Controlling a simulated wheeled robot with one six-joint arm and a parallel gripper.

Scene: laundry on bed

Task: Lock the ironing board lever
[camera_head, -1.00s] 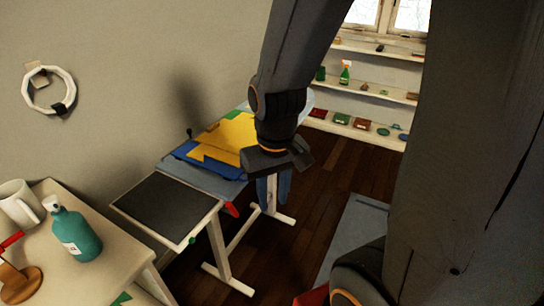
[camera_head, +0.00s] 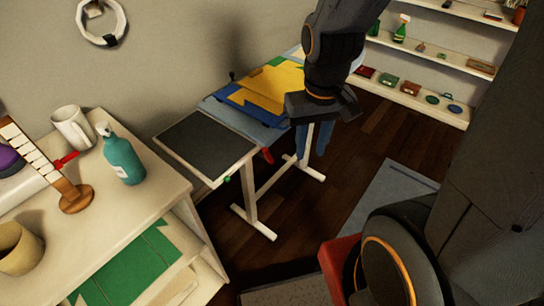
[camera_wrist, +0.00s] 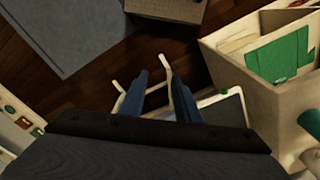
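The ironing board (camera_head: 207,146) stands by the wall on white legs, with a dark pad at its near end. A small red piece (camera_head: 267,155) sticks out below its side edge and may be the lever. A small green knob (camera_head: 227,180) is at the near corner; it also shows in the wrist view (camera_wrist: 224,91). My gripper (camera_head: 313,148) points down beside the board's right side. Its two blue fingers (camera_wrist: 156,77) are apart with nothing seen held between them. In the wrist view the board's white leg frame (camera_wrist: 177,82) shows beyond the fingers; the red piece cannot be made out.
Yellow and blue folded cloth (camera_head: 265,88) lies on the board. A cream table (camera_head: 140,208) at left holds a teal bottle (camera_head: 122,158), a white mug (camera_head: 74,128) and other items. A white shelf (camera_head: 425,103) stands behind. Dark wooden floor (camera_head: 345,165) is open right of the board.

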